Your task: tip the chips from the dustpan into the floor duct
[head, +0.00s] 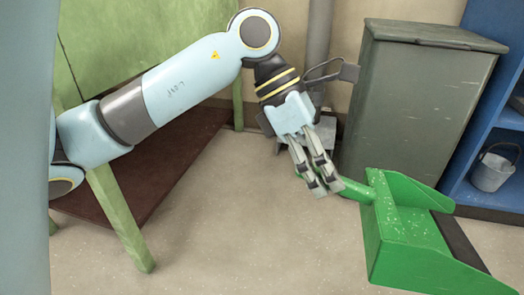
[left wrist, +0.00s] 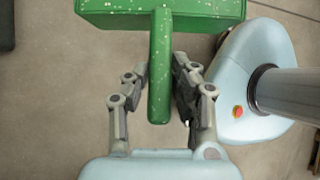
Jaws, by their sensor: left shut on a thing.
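A green dustpan (head: 410,255) with pale specks on its surface is at the lower right of the head view. My left gripper (head: 325,189) is shut on its green handle. In the left wrist view the handle (left wrist: 160,75) lies between the two fingers, with part of the dustpan (left wrist: 210,10) at the top edge. I cannot make out loose chips apart from the specks. A grey pipe (head: 319,45) runs down behind the gripper to a grey fitting (head: 335,128) at the floor, partly hidden by my gripper; this may be the floor duct. My right gripper is not in view.
A tall grey lidded bin (head: 405,110) stands behind the dustpan. A blue shelf (head: 475,190) with a metal bucket (head: 492,170) is at the right. A green bench (head: 120,220) with a brown lower board stands at the left. The floor in the middle is clear.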

